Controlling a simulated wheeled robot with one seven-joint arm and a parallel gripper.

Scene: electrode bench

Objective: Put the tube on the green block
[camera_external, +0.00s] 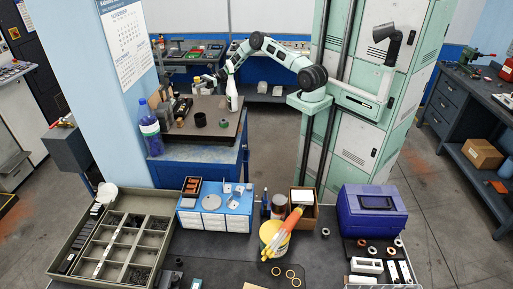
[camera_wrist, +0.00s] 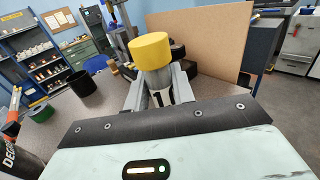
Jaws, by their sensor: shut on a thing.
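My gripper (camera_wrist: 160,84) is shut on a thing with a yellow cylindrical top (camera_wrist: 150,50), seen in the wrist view. This looks like the tube; its lower part is mostly hidden between the grey fingers.
A black cup (camera_wrist: 82,83) stands on the bench (camera_external: 212,134); it also shows in the external view (camera_external: 200,119). A blue bottle (camera_external: 149,127) stands at the bench's left edge. A brown panel (camera_wrist: 205,42) rises behind the gripper.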

